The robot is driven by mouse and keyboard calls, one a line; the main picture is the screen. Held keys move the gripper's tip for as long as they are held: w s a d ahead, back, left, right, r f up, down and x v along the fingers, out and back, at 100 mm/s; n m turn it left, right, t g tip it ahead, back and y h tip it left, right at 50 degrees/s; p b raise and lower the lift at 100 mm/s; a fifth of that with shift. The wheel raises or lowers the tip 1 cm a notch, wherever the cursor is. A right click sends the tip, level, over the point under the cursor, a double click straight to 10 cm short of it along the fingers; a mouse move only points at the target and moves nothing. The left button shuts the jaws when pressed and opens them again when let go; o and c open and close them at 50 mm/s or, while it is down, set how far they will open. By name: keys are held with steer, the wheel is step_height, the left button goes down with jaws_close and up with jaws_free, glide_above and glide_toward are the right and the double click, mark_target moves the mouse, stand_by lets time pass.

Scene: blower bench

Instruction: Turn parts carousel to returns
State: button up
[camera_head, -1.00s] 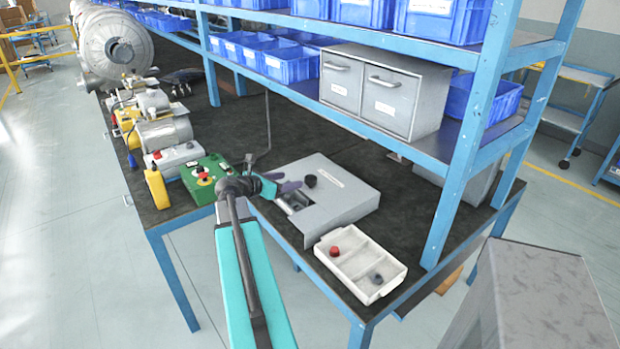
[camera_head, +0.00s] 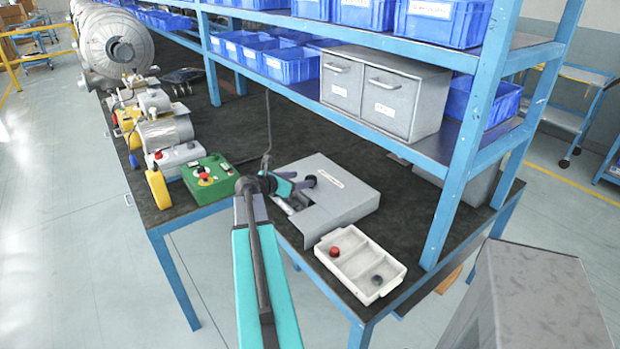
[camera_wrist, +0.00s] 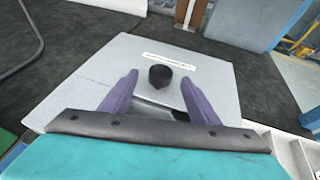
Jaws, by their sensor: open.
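The parts carousel is a flat grey box (camera_head: 345,203) on the bench, with a white label and a black knob (camera_head: 310,181) on top. An opening in its top at the near left is mostly hidden by my gripper. My gripper (camera_head: 299,184) is open over the box, its fingers pointing at the knob. In the wrist view the knob (camera_wrist: 160,76) shows between the two purple fingertips (camera_wrist: 158,79), with a gap on each side. I cannot tell whether the tips are down at the knob's height. The label's text is too small to read.
A white divided tray (camera_head: 360,263) with a red and a dark knob-like part lies at the box's near right. A green control box (camera_head: 208,178) with a red button stands to the left. A blue shelf post (camera_head: 470,150) rises at the right. Grey drawers (camera_head: 385,90) sit above.

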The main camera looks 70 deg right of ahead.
mark_target(311, 177)
steer(key=shift+p+x, duration=0.65)
steer(key=shift+x, duration=2.9)
steer(key=c, duration=1.4)
steer(key=shift+a, duration=0.25)
steer(key=shift+s+d, duration=0.1)
steer(key=shift+d, duration=0.15)
